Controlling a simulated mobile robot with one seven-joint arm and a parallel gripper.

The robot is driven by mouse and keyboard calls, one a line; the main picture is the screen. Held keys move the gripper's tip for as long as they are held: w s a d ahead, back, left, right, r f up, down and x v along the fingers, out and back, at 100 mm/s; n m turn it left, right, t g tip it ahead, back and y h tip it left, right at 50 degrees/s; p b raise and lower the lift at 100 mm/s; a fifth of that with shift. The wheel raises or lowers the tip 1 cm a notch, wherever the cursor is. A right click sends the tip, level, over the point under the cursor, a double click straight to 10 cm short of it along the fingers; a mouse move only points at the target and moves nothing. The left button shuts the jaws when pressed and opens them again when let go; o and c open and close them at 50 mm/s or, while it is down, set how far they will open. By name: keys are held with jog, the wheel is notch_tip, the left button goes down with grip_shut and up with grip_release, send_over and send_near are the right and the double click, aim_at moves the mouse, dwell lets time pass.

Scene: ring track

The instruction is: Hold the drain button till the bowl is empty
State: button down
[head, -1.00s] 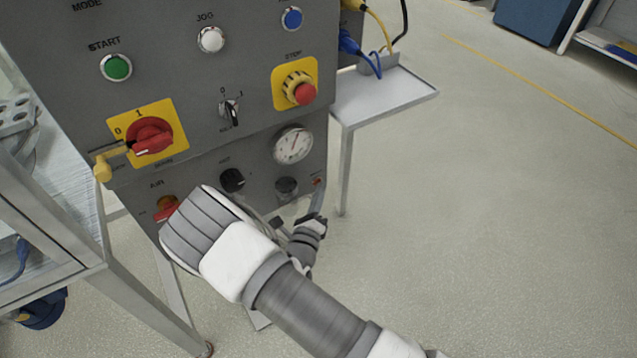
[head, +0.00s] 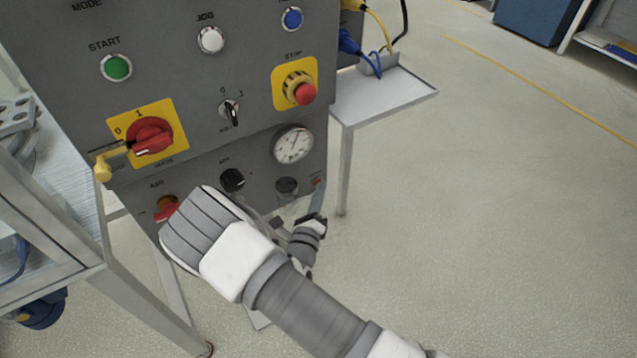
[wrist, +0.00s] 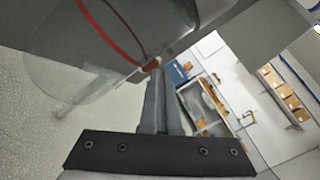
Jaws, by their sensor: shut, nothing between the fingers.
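A small orange-red button (head: 318,182) shows at the lower right of the grey panel, just above my fingertips. In the wrist view an orange-red button (wrist: 152,65) shows at the tips of my fingers; whether they press it or only lie close, I cannot tell. My gripper (head: 319,190) is shut and empty, its fingers pointing up at the panel's lower edge. It also shows in the wrist view (wrist: 159,72). My arm hides that area in the head view.
The grey panel (head: 240,65) carries a red stop button (head: 304,94), a red rotary switch (head: 150,136), a dial gauge (head: 293,145) and other knobs. A small side table (head: 385,95) stands right of it. A metal bench (head: 65,215) stands left. The floor at right is clear.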

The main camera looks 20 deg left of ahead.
jog(key=shift+s, duration=0.1)
jog(key=shift+s+d+p, duration=0.4)
jog(key=shift+s+d, duration=0.05)
jog(key=shift+d, duration=0.15)
jog(key=shift+s+d+p, duration=0.85)
jog(key=shift+s+d, duration=0.75)
jog(key=shift+d, duration=0.3)
